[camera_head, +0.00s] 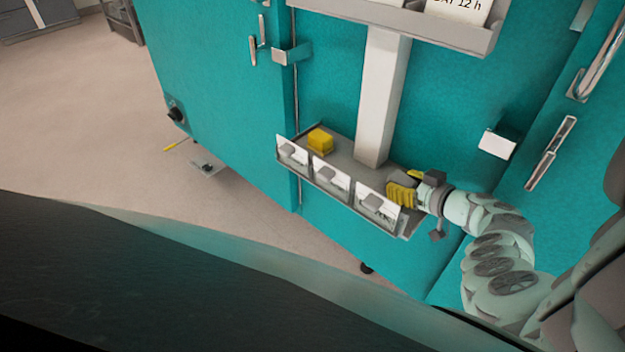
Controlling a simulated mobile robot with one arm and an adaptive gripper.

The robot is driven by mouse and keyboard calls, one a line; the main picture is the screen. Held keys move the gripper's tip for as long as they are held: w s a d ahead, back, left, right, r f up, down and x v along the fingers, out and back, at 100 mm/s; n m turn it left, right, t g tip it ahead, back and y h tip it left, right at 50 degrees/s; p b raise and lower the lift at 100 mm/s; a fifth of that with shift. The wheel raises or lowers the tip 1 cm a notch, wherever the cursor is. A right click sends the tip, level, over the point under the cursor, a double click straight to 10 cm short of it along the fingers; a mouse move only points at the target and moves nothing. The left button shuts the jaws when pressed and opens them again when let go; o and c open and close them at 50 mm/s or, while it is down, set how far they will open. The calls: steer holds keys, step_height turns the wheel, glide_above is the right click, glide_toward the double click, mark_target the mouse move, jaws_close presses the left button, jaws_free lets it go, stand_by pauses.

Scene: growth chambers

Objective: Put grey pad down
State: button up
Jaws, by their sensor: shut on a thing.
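My gripper (406,185) is at the right end of a small grey shelf (340,168) on the front of the teal chamber. Its yellow fingers are shut on the grey pad (398,182), a small dark grey block of which only part shows between them. The pad is over or at the shelf's right section, behind the right picture card. I cannot tell whether it touches the shelf floor.
A yellow block (320,140) sits at the shelf's left end. Picture cards (331,178) line the shelf's front edge. A white post (383,95) rises behind it to an upper tray (440,27). The shelf's middle is free.

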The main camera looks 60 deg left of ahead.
steer(key=o, duration=1.1)
steer(key=shift+s, duration=0.1)
steer(key=shift+f, duration=0.1)
steer(key=shift+p, duration=0.35)
steer(key=shift+d, duration=0.4)
steer(key=v, duration=1.1)
steer(key=shift+w+r, duration=0.2)
steer(key=shift+w, duration=0.1)
